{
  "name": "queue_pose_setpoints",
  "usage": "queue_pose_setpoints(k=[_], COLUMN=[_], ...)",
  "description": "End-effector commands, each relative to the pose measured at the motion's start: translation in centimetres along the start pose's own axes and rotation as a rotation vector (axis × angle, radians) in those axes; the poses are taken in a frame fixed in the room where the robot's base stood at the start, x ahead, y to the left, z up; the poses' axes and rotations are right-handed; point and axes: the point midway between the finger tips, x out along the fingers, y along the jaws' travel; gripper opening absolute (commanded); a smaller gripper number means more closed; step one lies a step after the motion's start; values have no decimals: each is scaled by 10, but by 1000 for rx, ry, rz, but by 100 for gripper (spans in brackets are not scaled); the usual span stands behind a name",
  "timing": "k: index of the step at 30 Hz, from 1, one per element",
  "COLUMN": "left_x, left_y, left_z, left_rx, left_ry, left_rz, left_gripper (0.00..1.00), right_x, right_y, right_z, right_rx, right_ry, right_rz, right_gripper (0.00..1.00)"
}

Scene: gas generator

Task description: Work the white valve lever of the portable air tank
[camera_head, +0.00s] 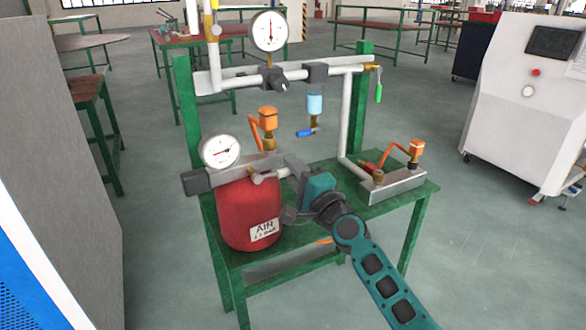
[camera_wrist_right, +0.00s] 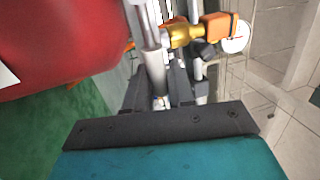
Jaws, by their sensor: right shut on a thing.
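The portable air tank (camera_head: 250,212) is a red cylinder labelled AIR, upright on a green table. Its white valve lever (camera_head: 270,175) sticks out to the right near the top, below a grey bar. My right gripper (camera_head: 291,170) reaches in from the lower right and is shut on the lever's outer end. In the right wrist view the pale lever (camera_wrist_right: 152,58) runs down between the dark fingers (camera_wrist_right: 160,98), and the tank (camera_wrist_right: 60,40) fills the upper left. The exact contact is partly hidden by the fingers. My left gripper is not in view.
A white round gauge (camera_head: 221,151) stands above the tank. An orange valve (camera_head: 268,120) and a blue-handled valve (camera_head: 314,106) are close behind my gripper. A grey block with an orange valve (camera_head: 416,150) is at the table's right. A grey panel (camera_head: 70,190) stands at left.

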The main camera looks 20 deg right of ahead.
Motion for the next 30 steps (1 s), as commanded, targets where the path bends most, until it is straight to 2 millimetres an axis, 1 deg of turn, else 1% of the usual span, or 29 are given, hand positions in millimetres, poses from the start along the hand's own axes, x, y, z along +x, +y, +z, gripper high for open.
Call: queue_pose_setpoints(k=[11,12,17,25,28,30], left_x=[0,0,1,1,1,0], left_y=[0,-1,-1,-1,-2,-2], left_z=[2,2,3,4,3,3], left_rx=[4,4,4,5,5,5], left_ry=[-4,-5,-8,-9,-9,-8], left_rz=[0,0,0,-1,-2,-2], left_gripper=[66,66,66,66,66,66], right_x=[0,-1,0,-1,-7,-16], right_y=[2,2,2,1,1,2], right_z=[1,1,1,0,0,0], right_rx=[13,13,11,8,7,7], right_ry=[1,1,1,1,1,2], right_rz=[2,3,2,1,1,3], right_gripper=[0,25,40,41,41,41])
